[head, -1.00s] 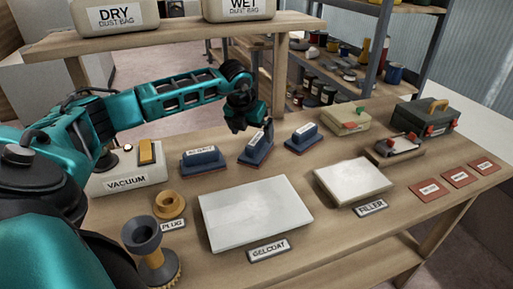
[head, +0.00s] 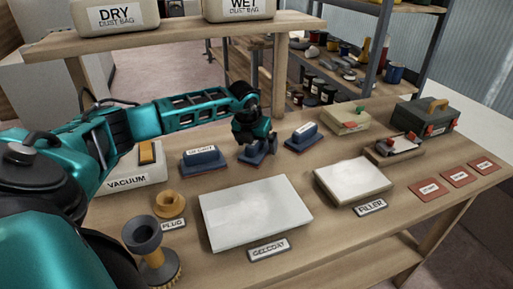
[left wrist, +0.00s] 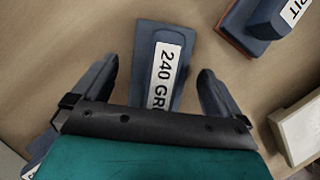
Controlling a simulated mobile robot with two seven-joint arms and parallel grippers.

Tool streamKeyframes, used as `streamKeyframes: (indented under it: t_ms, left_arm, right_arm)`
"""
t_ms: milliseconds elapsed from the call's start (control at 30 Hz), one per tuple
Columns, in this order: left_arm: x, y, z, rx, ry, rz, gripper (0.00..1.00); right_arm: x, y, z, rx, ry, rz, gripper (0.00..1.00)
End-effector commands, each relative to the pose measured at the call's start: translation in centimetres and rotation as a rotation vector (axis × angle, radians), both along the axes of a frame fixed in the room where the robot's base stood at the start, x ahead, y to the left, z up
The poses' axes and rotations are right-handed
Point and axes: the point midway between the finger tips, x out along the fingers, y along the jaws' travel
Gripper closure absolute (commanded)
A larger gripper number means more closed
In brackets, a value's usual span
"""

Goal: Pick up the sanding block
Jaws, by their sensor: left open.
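Three blue sanding blocks stand in a row on the wooden table: a left one (head: 203,160), a middle one (head: 258,155) and a right one (head: 303,136). My left gripper (head: 256,142) is over the middle block and hides part of it in the head view. In the left wrist view the open left gripper (left wrist: 160,88) has one finger on each side of a block labelled "240 GR…" (left wrist: 146,40), the rest of the label being hidden by the gripper. I cannot tell whether the fingers touch it. My right gripper is not in view.
Another block (left wrist: 270,20) lies close by at the upper right of the wrist view. The vacuum box (head: 130,172), gelcoat panel (head: 255,210), filler panel (head: 352,180) and toolbox (head: 425,118) stand around. A shelf with dust bags (head: 105,14) rises behind.

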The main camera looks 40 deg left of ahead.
Motion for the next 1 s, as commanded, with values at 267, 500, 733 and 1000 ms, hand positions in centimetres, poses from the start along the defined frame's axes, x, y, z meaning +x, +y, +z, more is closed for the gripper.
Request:
streamKeyframes:
  t_ms: [267,500,733,1000]
  left_arm:
    - [-0.02,0.00,-0.43,0.000,0.000,0.000,0.00]
    - [-0.01,0.00,-0.42,0.000,0.000,0.000,0.00]
    - [-0.01,0.00,-0.42,0.000,0.000,0.000,0.18]
    - [-0.01,0.00,-0.41,0.000,0.000,0.000,0.44]
  right_arm:
    - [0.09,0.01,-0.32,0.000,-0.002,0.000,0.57]
    - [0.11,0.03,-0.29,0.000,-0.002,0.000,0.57]
    - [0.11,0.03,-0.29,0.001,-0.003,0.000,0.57]
    - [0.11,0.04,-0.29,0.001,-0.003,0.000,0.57]
